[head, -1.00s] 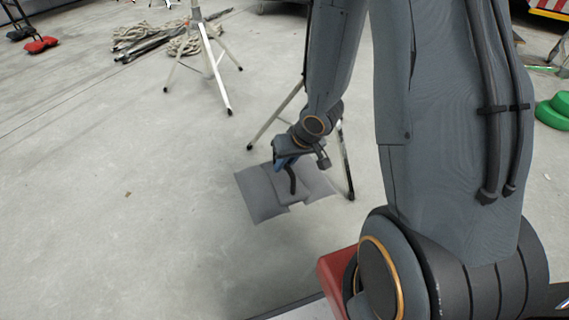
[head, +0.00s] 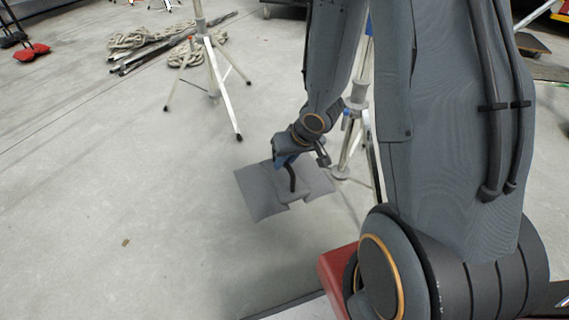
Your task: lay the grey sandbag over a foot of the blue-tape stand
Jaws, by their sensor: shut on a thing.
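My gripper (head: 287,164) is shut on the dark strap of the grey sandbag (head: 262,192). The bag hangs below it with its two grey halves spread left and right; its height over the floor is hard to judge. A metal stand (head: 350,145) with small blue patches on its pole stands just behind and right of the bag, partly hidden by my arm. One of its feet (head: 340,174) shows near the bag's right edge in the picture; I cannot tell whether they touch.
Another light tripod stand (head: 213,75) stands further back to the left, with one foot reaching toward the bag. Coiled rope (head: 135,40) and dark poles lie behind it. Red bags (head: 31,51) sit far left.

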